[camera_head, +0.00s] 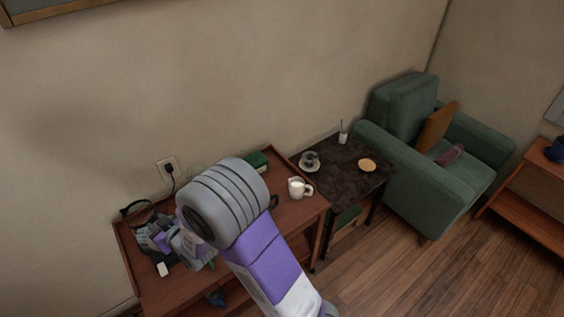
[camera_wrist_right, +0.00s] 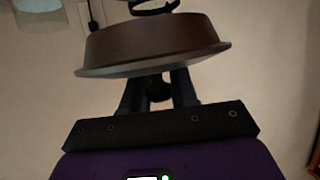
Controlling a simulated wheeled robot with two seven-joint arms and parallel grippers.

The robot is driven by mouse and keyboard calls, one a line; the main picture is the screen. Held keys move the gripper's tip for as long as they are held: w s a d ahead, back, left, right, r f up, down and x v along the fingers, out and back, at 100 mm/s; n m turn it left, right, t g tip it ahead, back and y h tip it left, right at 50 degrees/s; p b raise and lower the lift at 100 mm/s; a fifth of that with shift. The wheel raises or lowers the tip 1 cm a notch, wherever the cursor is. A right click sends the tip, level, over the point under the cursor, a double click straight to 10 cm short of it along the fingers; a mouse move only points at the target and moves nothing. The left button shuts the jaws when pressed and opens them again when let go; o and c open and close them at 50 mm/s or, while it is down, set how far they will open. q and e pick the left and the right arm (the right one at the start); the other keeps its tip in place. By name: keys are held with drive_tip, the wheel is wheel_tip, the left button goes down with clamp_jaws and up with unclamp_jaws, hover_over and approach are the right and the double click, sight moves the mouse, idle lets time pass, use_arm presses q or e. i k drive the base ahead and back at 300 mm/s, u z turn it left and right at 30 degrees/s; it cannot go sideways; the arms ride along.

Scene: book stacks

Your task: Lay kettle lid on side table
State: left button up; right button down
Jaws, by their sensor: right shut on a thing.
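The kettle lid (camera_wrist_right: 150,42) is a dark brown round piece with a wide rim, filling the upper middle of the right wrist view. My right gripper (camera_wrist_right: 158,92) is shut on it from the rim side; the exact grip point is partly hidden behind the rim. In the head view my right gripper (camera_head: 165,240) is over the left part of a brown wooden table (camera_head: 245,239), and I cannot make out the lid there. A low table with a dark mottled top (camera_head: 335,182) stands to the right, beside the armchair. My left gripper is not in view.
A white mug (camera_head: 299,188) and a green box (camera_head: 257,160) are on the brown table. The dark top holds a cup on a saucer (camera_head: 310,161), a round biscuit-coloured item (camera_head: 367,165) and a small white pot (camera_head: 343,135). A green armchair (camera_head: 405,115) stands right of it.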

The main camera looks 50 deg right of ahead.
sight(347, 179)
drive_tip(key=u, duration=2.55)
drive_tip(key=k, duration=2.45)
drive_tip(key=z, duration=2.7)
